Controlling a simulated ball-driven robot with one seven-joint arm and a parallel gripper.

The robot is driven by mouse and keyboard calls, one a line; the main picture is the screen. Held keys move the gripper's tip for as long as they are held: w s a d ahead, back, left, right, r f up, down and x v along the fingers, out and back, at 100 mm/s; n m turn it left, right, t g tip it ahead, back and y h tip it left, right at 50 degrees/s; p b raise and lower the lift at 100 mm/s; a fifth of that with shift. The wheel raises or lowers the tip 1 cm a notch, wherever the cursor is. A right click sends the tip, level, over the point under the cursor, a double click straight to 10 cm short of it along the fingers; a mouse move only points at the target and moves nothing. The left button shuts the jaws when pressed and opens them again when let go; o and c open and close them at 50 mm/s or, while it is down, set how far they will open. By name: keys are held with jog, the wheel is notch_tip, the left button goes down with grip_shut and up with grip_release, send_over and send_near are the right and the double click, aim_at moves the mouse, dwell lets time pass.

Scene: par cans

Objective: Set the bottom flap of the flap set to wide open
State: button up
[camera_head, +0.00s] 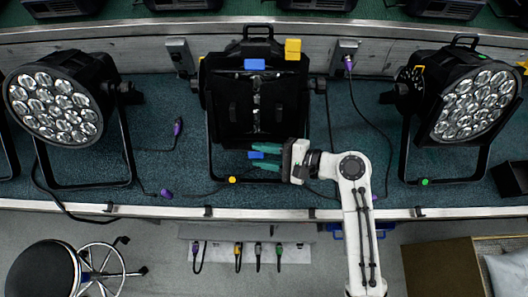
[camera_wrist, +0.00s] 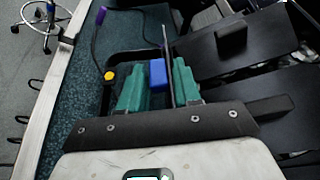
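The flap set (camera_head: 222,95) is on the front of the middle par can, with dark flaps around its opening. A blue tab (camera_head: 254,64) is on the top flap. A yellow tab (camera_head: 293,49) stands at its upper right. My gripper (camera_head: 262,158) is at the lower edge, its green fingers closed around the bottom flap's blue tab (camera_head: 257,155). In the wrist view this tab (camera_wrist: 157,73) sits between the fingers (camera_wrist: 159,85), filling most of the narrow gap. The bottom flap is seen nearly edge-on, so its exact angle is unclear.
Par cans with many lenses stand left (camera_head: 53,98) and right (camera_head: 470,103) on the teal bench top (camera_head: 190,180). Purple-plugged cables lie on the bench.

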grip_shut()
jog(key=shift+f, duration=0.1)
jog(key=f+n+b, duration=0.1)
jog(key=n+b, duration=0.1)
jog(key=b, duration=0.1)
jog(key=f+n+t+y+b, duration=0.1)
jog(key=f+n+b, duration=0.1)
jog(key=b, duration=0.2)
jog(key=s+f+n+t+y+b, duration=0.1)
jog(key=n+b, duration=0.1)
jog(key=b, duration=0.2)
jog(key=shift+f, duration=0.35)
jog(key=shift+n, duration=0.3)
jog(key=shift+o, duration=1.9)
grip_release()
jog(key=shift+r, duration=0.1)
